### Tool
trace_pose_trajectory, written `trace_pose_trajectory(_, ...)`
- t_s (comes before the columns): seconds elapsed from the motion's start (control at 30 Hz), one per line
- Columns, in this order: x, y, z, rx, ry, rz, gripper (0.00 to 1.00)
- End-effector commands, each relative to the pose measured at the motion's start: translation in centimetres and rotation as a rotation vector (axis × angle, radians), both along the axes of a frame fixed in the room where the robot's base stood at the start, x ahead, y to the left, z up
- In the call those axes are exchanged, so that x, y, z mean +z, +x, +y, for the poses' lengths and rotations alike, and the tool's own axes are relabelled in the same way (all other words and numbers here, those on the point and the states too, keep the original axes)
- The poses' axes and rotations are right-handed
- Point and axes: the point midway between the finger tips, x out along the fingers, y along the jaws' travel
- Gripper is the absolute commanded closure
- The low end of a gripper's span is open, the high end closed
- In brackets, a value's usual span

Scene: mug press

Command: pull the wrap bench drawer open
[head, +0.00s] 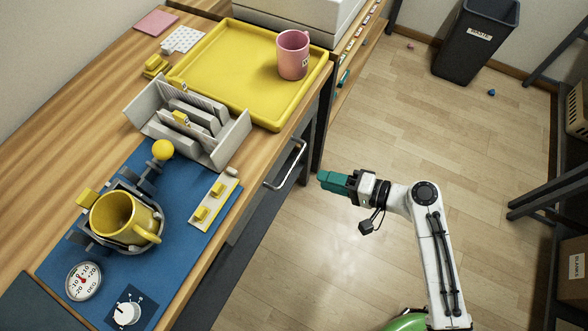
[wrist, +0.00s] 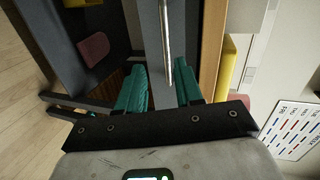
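The wrap bench (head: 75,110) is a wooden worktop on the left in the head view. A bar handle (head: 289,170) of grey metal juts from its front side, on the grey drawer front, which looks closed. My gripper (head: 322,180) with teal fingers is to the right of the handle, apart from it and pointing at the bench. In the wrist view my gripper (wrist: 159,88) is open, its two fingers spread with nothing between their tips. The handle bar (wrist: 166,45) shows ahead, between the lines of the fingers.
On the bench stand a yellow tray (head: 200,72) with a pink mug (head: 293,56), a grey rack (head: 232,138), and a blue mat (head: 190,262) with a yellow mug (head: 118,216) in a press. A dark bin (head: 475,42) stands far off.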

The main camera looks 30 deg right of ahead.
Motion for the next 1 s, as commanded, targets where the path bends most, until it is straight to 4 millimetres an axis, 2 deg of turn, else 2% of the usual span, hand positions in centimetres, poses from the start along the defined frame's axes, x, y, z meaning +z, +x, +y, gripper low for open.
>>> trace_pose_trajectory(0.1,-0.3,0.6,-1.0,-0.064,0.076,-0.034,0.64)
trace_pose_trajectory(0.23,-0.1,1.3,-1.0,-0.082,0.099,-0.047,0.64)
trace_pose_trajectory(0.37,-0.3,2.6,-0.2,-0.078,0.099,-0.046,0.64)
trace_pose_trajectory(0.7,-1.5,7.7,2.8,-0.076,0.095,-0.046,0.64)
trace_pose_trajectory(1.0,-2.1,9.9,4.1,-0.078,0.095,-0.044,0.64)
